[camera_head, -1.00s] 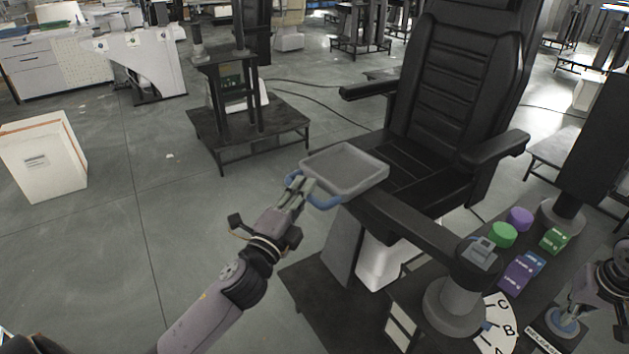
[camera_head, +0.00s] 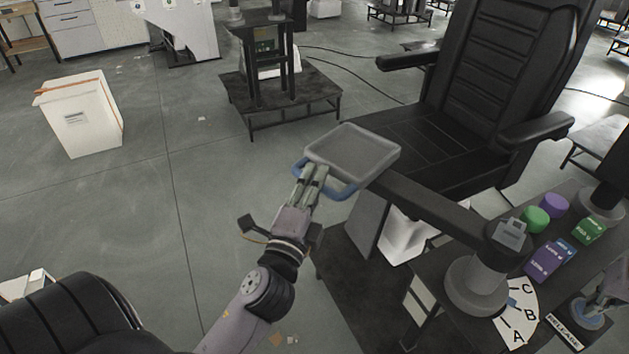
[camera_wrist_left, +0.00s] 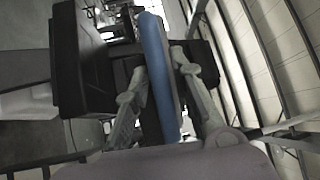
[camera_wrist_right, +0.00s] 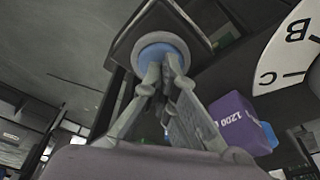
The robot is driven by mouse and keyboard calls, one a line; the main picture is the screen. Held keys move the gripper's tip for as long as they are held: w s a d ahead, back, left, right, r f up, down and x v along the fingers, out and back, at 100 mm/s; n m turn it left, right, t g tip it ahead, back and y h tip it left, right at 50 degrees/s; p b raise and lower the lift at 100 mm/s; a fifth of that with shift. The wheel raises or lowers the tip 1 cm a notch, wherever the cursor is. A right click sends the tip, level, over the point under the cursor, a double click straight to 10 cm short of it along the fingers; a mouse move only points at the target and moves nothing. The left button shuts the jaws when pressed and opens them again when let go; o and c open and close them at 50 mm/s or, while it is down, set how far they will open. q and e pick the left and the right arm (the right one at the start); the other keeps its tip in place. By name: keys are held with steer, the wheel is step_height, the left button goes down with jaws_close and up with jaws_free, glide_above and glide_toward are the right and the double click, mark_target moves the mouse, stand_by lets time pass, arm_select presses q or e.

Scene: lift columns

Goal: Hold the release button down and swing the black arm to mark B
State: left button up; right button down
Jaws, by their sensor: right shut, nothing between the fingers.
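The black arm (camera_head: 435,208) runs from a grey post (camera_head: 475,285) to a grey tray (camera_head: 354,150) with a blue handle (camera_head: 345,192). My left gripper (camera_head: 312,172) is shut on this handle; the bar lies between its fingers in the left wrist view (camera_wrist_left: 155,70). A white dial (camera_head: 518,322) bears marks A, B and C at the post's foot. A blue pointer (camera_head: 512,303) is at its inner edge, near B on the C side. My right gripper (camera_wrist_right: 163,75) is shut and empty, its tips against the blue release button (camera_wrist_right: 160,43), which shows beside the RELEASE label in the head view (camera_head: 584,318).
A black chair (camera_head: 475,130) stands behind the arm. Green and purple knobs (camera_head: 554,205) and small boxes (camera_head: 545,262) sit on the dark table beside the post. A white bin (camera_head: 80,125) stands on the floor at left. The floor left of the tray is open.

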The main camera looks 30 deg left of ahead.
arm_select(q)
steer(key=shift+o, duration=1.1)
arm_select(e)
steer(key=shift+f, duration=0.1)
arm_select(q)
steer(key=shift+w, duration=0.1)
